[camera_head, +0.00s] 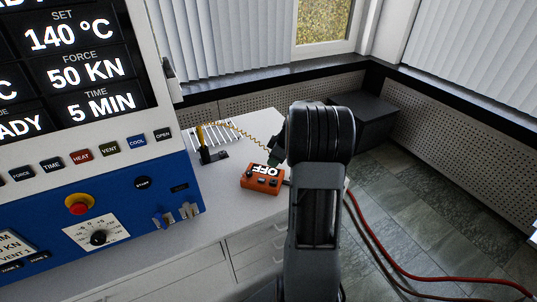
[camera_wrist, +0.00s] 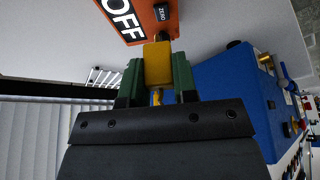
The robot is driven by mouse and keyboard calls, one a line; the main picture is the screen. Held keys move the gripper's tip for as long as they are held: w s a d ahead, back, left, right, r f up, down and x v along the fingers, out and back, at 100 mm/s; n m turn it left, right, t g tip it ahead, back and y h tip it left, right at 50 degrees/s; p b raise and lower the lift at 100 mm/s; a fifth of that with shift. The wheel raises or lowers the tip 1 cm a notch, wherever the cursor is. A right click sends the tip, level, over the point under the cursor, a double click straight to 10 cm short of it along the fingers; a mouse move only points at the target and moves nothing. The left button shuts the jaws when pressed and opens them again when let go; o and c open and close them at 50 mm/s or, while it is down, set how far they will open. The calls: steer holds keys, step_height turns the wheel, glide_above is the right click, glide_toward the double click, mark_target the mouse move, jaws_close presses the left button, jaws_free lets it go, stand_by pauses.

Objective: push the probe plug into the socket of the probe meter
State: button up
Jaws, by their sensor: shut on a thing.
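The orange probe meter (camera_head: 262,187) sits on the white bench top, with OFF on its display and dark buttons on its face. It also shows at the top of the wrist view (camera_wrist: 165,28). My gripper (camera_wrist: 157,78) has green fingers shut on the yellow probe plug (camera_wrist: 158,62). The plug's front end is close against the meter's edge; I cannot tell how far it is in the socket. In the head view my gripper (camera_head: 277,152) is just behind the meter, partly hidden by my arm, and the plug cannot be made out.
A coiled yellow cable (camera_head: 240,131) runs from a yellow-handled probe in a black stand (camera_head: 213,157) toward my gripper. A white wire rack (camera_head: 225,132) lies behind. The blue and white press (camera_head: 150,215) stands on the left. Red hoses (camera_head: 400,268) lie to the right.

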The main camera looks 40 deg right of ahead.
steer(key=shift+w+a, duration=0.1)
steer(key=shift+a, duration=0.05)
steer(key=shift+b, duration=0.5)
step_height(320, 180, down, 6)
steer(key=b, duration=0.5)
steer(key=shift+r, duration=0.1)
steer(key=shift+b, duration=1.15)
stand_by(1.6)
steer(key=shift+f+b, duration=1)
steer(key=shift+f, duration=0.05)
steer(key=o, duration=1)
steer(key=shift+r, duration=0.1)
steer(key=v, duration=1.4)
steer(key=shift+p, duration=0.35)
